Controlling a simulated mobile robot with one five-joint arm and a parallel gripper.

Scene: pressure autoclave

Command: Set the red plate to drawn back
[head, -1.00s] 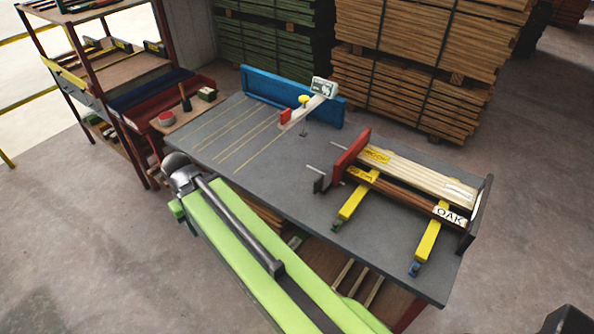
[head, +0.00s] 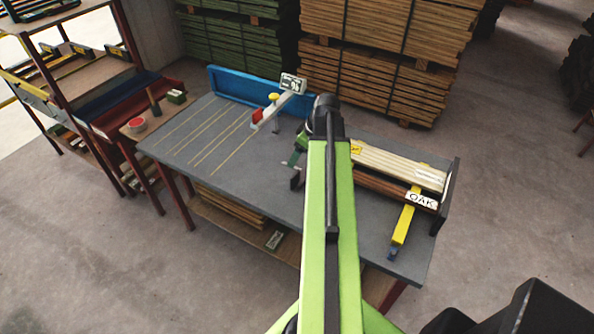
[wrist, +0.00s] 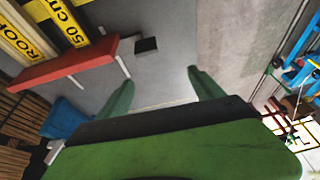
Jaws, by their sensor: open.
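The red plate (wrist: 66,63) shows at the upper left of the wrist view, upright against the ends of the boards, with pale rods sticking out from its face. A small dark block (wrist: 146,45) stands in front of it. In the head view my arm hides the plate. My gripper (wrist: 160,80) is open and empty, its two green fingers spread over the grey table. The plate lies left of and beyond the left finger, apart from it. In the head view my gripper's green parts (head: 297,160) are over the table, just left of my arm.
Boards marked OAK (head: 421,200) lie on the right of the grey table (head: 240,190), over a yellow bar (head: 402,230). A blue fence (head: 235,97) and a white arm with a sign (head: 290,85) stand at the back. The table's left is mostly clear.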

